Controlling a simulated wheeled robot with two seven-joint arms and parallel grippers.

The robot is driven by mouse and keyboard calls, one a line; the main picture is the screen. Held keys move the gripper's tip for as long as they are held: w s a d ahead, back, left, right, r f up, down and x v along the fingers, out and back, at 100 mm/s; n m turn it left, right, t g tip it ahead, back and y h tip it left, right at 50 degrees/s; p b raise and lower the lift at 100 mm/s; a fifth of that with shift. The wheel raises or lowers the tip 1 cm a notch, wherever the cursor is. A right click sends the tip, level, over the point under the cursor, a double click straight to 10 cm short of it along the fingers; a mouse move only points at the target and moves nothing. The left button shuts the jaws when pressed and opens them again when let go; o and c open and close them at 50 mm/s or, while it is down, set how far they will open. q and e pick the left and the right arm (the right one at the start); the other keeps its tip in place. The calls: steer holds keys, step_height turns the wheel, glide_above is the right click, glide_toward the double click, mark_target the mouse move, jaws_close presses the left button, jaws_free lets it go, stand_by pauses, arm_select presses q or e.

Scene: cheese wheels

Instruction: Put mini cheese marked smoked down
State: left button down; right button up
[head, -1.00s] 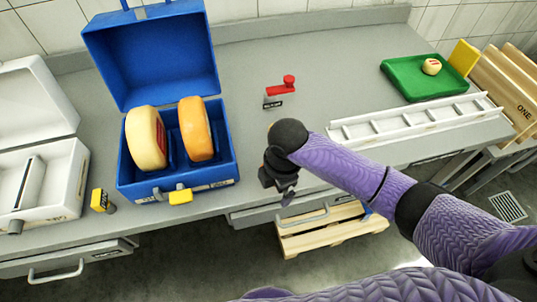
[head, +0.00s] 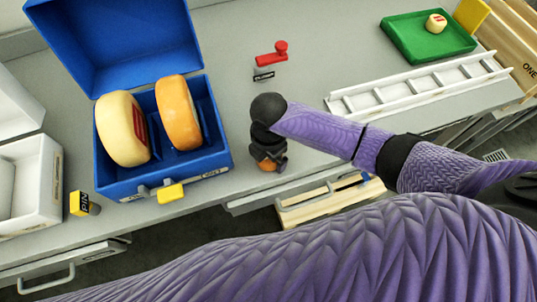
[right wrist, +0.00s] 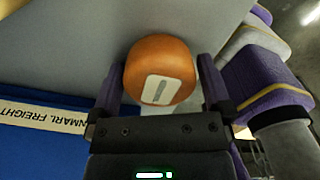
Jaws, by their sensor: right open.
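A small orange cheese (head: 267,166) sits at the front part of the grey counter, just right of the blue case. In the right wrist view the cheese (right wrist: 160,66) has a pale label with a grey bar; I cannot read any word on it. My right gripper (head: 269,158) is over it, pointing down. In the right wrist view its two fingers stand open on either side of the cheese, with small or no visible gaps. Whether the cheese rests fully on the counter is hard to tell. My left gripper is out of view.
The blue case (head: 110,176) holds two large wheels, one pale (head: 122,128) and one orange (head: 178,112). A red-handled tool (head: 272,54), a white rack (head: 420,85) and a green tray (head: 405,38) with a small cheese (head: 436,23) stand farther back.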

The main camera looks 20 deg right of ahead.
steer(key=shift+r, duration=0.1)
steer(key=c, duration=1.2)
